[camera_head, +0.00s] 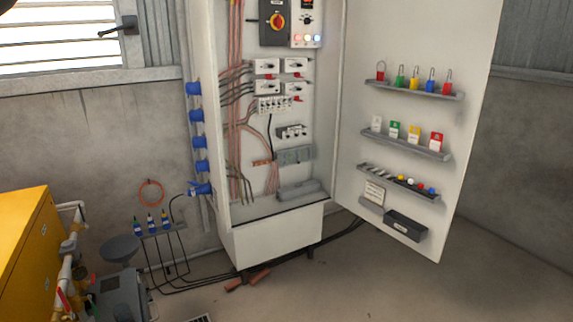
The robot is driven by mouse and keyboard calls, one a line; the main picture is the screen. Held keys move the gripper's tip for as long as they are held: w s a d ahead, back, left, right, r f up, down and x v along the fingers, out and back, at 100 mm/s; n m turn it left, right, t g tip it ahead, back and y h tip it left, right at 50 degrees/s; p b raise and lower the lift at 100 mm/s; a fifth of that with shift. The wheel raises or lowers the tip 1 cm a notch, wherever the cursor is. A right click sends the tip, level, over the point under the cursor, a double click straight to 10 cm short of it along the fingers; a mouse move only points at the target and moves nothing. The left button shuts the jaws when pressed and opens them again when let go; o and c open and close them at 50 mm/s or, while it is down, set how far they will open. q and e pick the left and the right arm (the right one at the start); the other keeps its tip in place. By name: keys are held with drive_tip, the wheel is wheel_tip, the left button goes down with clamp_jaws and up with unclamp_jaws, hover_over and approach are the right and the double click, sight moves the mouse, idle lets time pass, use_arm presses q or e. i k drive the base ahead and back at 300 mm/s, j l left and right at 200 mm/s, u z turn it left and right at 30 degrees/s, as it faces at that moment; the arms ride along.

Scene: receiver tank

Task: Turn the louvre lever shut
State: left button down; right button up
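The louvre window (60,40) is at the upper left, with bright light between its pale horizontal slats. The louvre lever (118,28) is a dark handle on a dark plate at the right side of the window frame. It reaches out to the left and slopes slightly down toward its tip. Gaps show between the slats. Neither of my grippers is clearly in view; a small dark shape at the top left corner is too cut off to tell.
An open electrical cabinet (275,245) stands in the middle, its door (465,95) swung right. A yellow machine (25,245) with pipes stands at the lower left. A grey unit (120,298) and cables lie on the floor below the window's right side. Floor at the lower right is clear.

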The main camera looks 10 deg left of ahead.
sight(130, 24)
drive_tip(key=i+u, duration=0.15)
drive_tip(key=i, duration=0.3)
drive_tip(key=i+u, duration=0.2)
drive_tip(key=i, duration=0.25)
drive_tip(key=i+l+u, duration=0.15)
drive_tip(key=i, duration=0.3)
drive_tip(key=i+l+u, duration=0.2)
drive_tip(key=i, duration=0.25)
drive_tip(key=i+l+u, duration=0.15)
drive_tip(key=i, duration=0.3)
drive_tip(key=l, duration=0.1)
